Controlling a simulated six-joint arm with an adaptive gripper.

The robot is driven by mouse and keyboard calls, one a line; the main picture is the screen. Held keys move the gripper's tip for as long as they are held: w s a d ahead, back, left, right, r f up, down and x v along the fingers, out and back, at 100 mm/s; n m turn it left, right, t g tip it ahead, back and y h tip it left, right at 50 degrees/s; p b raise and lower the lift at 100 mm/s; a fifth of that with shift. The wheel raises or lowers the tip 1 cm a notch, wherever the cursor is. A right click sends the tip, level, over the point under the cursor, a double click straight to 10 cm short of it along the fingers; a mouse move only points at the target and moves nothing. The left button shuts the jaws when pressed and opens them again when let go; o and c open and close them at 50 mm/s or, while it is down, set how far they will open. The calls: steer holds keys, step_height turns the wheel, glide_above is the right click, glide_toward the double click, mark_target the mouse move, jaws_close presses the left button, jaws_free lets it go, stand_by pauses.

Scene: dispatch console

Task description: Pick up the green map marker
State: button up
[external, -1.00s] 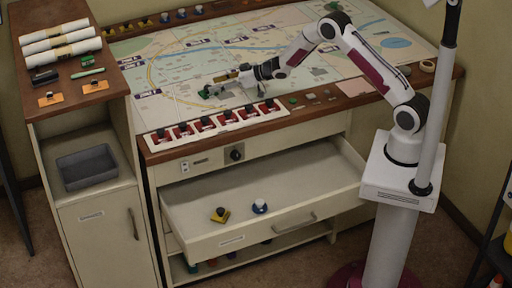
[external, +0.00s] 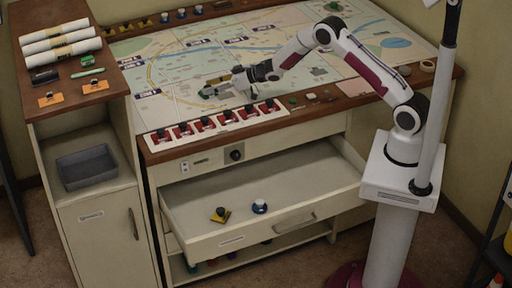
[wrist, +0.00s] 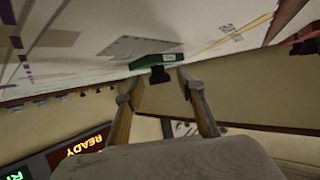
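The green map marker shows in the wrist view (wrist: 157,61) as a flat green base with a small white label and a black knob. It rests on the map and is small near the gripper's tip in the external view (external: 206,94). My gripper (wrist: 154,86) is open, its two fingers apart with the black knob roughly between and just beyond the tips. In the external view my gripper (external: 222,84) reaches left, low over the map. Contact with the marker is not visible.
A row of red-and-white switches (external: 213,123) lines the front edge of the map table. An open drawer (external: 285,200) below holds a yellow marker (external: 220,215) and a blue marker (external: 260,206). A side cabinet with rolled maps (external: 60,50) stands at left.

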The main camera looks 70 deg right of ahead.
jaws_close()
steer(key=shift+r, duration=0.1)
step_height(320, 180, up, 10)
stand_by(0.7)
stand_by(0.4)
